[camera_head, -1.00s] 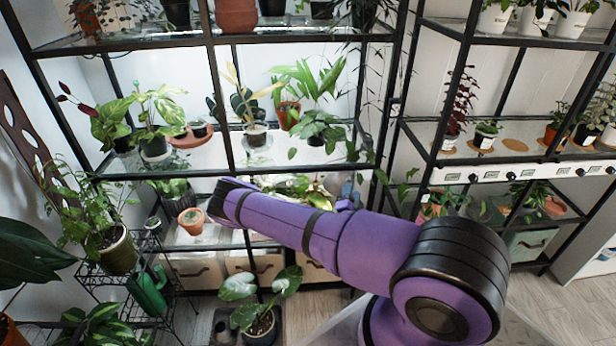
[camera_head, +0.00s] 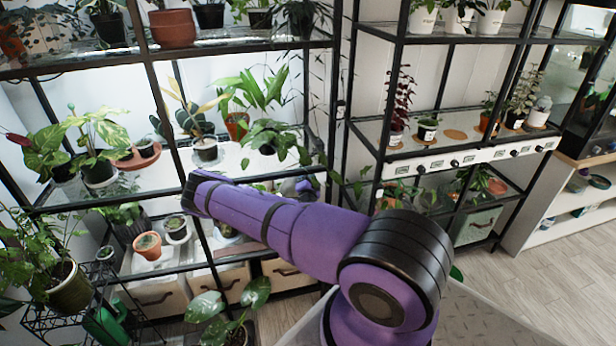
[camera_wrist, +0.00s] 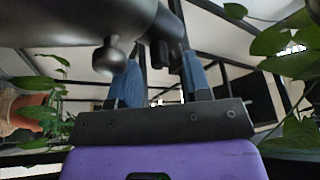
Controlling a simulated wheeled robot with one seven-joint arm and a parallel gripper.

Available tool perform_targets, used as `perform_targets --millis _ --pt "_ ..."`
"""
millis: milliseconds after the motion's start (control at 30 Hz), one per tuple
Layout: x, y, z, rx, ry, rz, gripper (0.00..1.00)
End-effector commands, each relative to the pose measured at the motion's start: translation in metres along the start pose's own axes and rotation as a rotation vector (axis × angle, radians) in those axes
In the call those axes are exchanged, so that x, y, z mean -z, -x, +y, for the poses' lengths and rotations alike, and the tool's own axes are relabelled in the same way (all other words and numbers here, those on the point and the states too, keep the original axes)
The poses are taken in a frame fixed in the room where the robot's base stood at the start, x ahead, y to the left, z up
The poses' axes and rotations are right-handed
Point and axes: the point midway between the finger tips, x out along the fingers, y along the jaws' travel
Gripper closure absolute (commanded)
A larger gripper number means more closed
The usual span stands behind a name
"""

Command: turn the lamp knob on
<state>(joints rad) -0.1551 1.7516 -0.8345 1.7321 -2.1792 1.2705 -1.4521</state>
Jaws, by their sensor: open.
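A white strip with several small dark knobs (camera_head: 454,162) runs along the front of the right rack's middle shelf in the head view. I cannot tell which knob belongs to which lamp, or its setting. My purple arm stretches across the middle of the head view, left of the strip, and largely hides my gripper there. In the wrist view my gripper (camera_wrist: 161,82) shows two blue-padded fingers standing apart with nothing clearly between them. A dark rounded body with a ball-like end (camera_wrist: 107,60) hangs close by at the upper left; I cannot tell what it is.
Left rack shelves hold many potted plants, including a terracotta pot (camera_head: 148,245). In the wrist view leaves (camera_wrist: 290,60) are close on the right and a terracotta pot (camera_wrist: 30,113) on the left. Bare wooden floor (camera_head: 540,280) lies at the lower right.

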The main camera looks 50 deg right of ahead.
Motion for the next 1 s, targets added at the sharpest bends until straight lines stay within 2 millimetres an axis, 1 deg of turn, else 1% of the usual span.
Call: perform_targets --millis 100,300,333,367,400,467,500,533,667,1000 --pt "0.0002 -0.0031 -0.0001 0.000 0.000 0.000 0.56" --pt "0.0000 -0.0031 -0.0001 0.000 0.000 0.000 0.56" --pt "0.0000 -0.0031 -0.0001 0.000 0.000 0.000 0.58" --pt "0.0000 -0.0031 0.0000 0.000 0.000 0.000 0.65" --pt "0.0000 -0.0030 0.0000 0.000 0.000 0.000 0.74" --pt "-0.0001 -0.0029 0.0000 0.000 0.000 0.000 0.88" --pt "-0.0001 -0.0029 0.0000 0.000 0.000 0.000 0.97" --pt "-0.0001 -0.0029 0.0000 -0.001 0.000 0.000 1.00" --pt "-0.0002 -0.0028 -0.0001 -0.003 -0.006 0.000 1.00" --pt "-0.0006 -0.0024 -0.0012 -0.067 -0.176 0.004 1.00"
